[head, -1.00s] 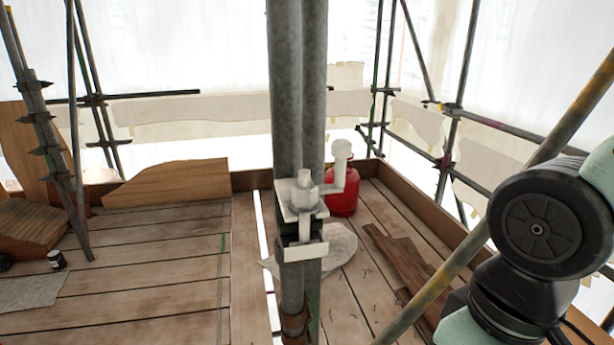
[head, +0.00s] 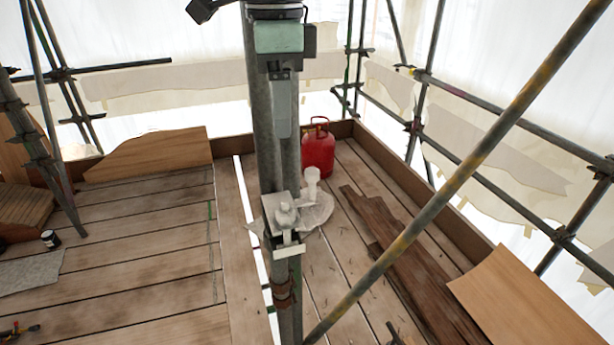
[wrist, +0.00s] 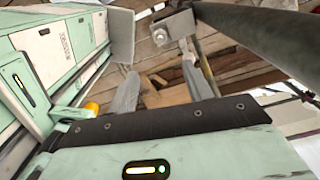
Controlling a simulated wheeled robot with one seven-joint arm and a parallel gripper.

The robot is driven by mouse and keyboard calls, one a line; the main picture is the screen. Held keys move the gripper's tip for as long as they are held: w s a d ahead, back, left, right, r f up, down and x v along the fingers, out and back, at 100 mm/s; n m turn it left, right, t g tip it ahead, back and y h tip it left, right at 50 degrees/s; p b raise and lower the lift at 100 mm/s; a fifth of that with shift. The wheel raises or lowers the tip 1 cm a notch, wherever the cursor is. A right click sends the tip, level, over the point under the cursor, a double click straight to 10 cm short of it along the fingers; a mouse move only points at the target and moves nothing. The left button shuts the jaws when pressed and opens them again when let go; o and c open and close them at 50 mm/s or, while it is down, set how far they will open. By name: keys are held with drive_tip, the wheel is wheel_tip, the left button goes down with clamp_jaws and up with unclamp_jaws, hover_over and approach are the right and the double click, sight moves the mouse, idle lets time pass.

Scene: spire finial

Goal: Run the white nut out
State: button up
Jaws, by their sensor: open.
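A pale clamp (head: 270,208) is fixed on the grey upright poles. A whitish nut (head: 286,213) sits on its top, and a white arm with a short round post (head: 312,176) sticks out beside it. My gripper (head: 281,132) hangs above the clamp in front of the poles, apart from it and empty. Only one finger shows clearly there. In the wrist view my gripper (wrist: 160,86) has two grey fingers spread apart. A pale plate with a small round nut-like piece (wrist: 161,37) lies beyond them. I cannot tell which end of the clamp that is.
The upright poles (head: 270,150) stand close behind my gripper. A diagonal scaffold tube (head: 440,205) crosses the right side.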

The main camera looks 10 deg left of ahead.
sight(285, 201)
wheel_tip(285, 201, down, 17)
drive_tip(key=p, duration=0.3)
drive_tip(key=shift+f+p, duration=0.15)
drive_tip(key=shift+p, duration=0.2)
drive_tip(key=c, duration=1)
